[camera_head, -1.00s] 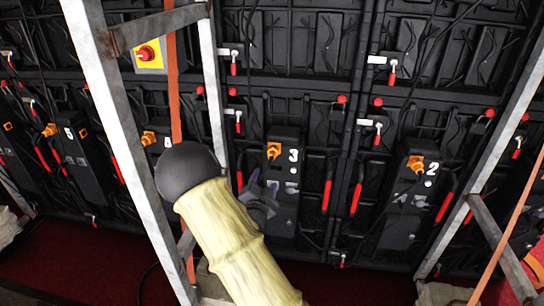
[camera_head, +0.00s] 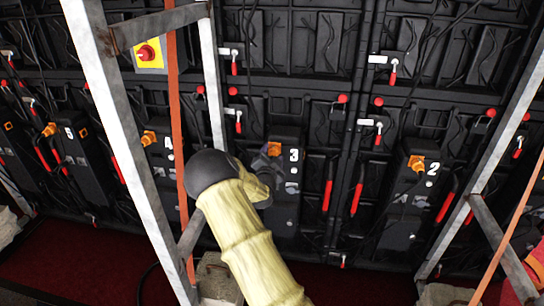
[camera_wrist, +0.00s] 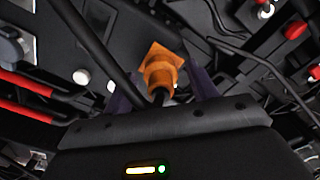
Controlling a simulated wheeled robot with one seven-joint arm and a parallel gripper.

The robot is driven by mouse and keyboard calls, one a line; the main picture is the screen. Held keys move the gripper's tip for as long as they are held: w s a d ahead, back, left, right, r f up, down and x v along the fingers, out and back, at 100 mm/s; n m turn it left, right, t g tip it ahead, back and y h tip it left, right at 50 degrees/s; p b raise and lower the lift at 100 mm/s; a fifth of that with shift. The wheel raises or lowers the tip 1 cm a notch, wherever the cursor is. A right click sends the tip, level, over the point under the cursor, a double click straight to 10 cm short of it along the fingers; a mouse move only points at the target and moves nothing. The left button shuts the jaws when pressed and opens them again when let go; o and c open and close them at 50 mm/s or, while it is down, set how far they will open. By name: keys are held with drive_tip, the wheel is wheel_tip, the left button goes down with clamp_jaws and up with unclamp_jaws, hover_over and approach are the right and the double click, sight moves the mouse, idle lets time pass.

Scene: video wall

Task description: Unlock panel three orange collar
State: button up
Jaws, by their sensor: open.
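Panel three (camera_head: 287,205) is a black box with a white "3" on the video wall's back. Its orange collar (camera_head: 274,149) shows just above my gripper (camera_head: 262,163) in the head view, partly covered by it. In the wrist view the orange collar (camera_wrist: 162,72) has a square flange and a black cable coming from its near end. The dark fingers of my gripper (camera_wrist: 163,88) stand apart on either side of the collar. Whether either finger touches it, I cannot tell.
A pale metal frame (camera_head: 118,130) and an orange strap (camera_head: 176,120) stand left of my arm. Panel two (camera_head: 405,200) with its own orange collar (camera_head: 416,163) is to the right. Red-handled latches (camera_head: 327,194) flank panel three. A black cable (camera_wrist: 92,50) crosses the wrist view.

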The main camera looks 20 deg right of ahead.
drive_tip(key=shift+c, duration=0.2)
drive_tip(key=shift+w, duration=0.1)
drive_tip(key=c, duration=1)
drive_tip(key=shift+o, duration=0.2)
drive_tip(key=shift+n, duration=0.3)
drive_tip(key=n, duration=0.3)
drive_tip(key=shift+b, duration=0.35)
drive_tip(key=n, duration=0.5)
drive_tip(key=shift+n, duration=0.3)
